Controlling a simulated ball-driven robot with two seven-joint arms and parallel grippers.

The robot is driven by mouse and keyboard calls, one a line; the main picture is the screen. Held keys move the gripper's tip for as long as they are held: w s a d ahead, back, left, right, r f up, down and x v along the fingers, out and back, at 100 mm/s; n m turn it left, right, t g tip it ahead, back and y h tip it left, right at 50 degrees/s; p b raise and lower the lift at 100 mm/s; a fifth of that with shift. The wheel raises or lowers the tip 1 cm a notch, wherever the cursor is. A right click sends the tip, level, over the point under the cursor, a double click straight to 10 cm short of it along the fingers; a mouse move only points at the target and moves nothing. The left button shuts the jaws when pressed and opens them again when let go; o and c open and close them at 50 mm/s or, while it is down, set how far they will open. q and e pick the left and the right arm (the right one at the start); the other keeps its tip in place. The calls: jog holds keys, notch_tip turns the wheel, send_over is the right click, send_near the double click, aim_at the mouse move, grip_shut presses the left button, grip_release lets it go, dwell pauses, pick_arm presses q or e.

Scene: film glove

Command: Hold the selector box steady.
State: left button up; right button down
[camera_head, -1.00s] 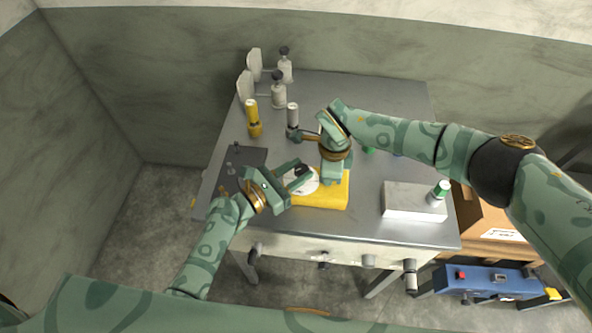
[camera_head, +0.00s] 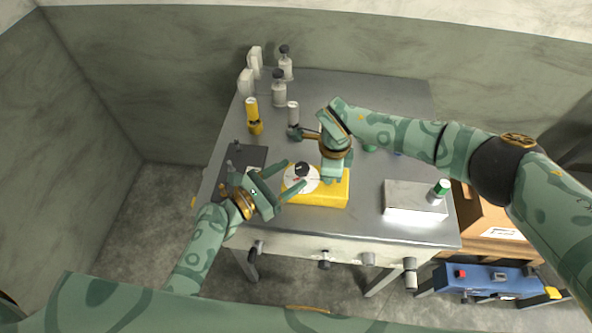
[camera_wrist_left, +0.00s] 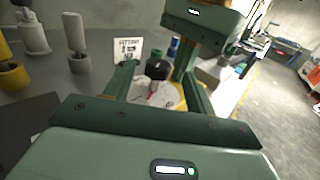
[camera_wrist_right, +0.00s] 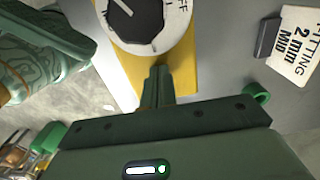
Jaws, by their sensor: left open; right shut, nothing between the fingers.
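The selector box is a yellow box (camera_head: 325,198) near the table's front edge. It bears a white dial (camera_head: 299,183) with a black knob (camera_head: 302,169). My left gripper (camera_head: 294,174) is open at the box's left, its fingers spread toward the knob with nothing held. In the left wrist view the knob (camera_wrist_left: 157,68) shows between the fingers, apart from them. My right gripper (camera_head: 332,180) is shut and empty, pointing down at the top of the box beside the dial. In the right wrist view its closed tips (camera_wrist_right: 158,75) lie over the yellow top; I cannot tell whether they touch it.
A dark mat (camera_head: 245,158) lies left of the box. A yellow cylinder (camera_head: 253,117) and grey bottles (camera_head: 279,90) stand behind. A white block (camera_head: 412,202) with a green-topped can (camera_head: 440,190) is at the right. A small card (camera_wrist_right: 296,48) stands near the box.

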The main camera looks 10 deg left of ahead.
pick_arm(q)
jog(key=v, duration=0.9)
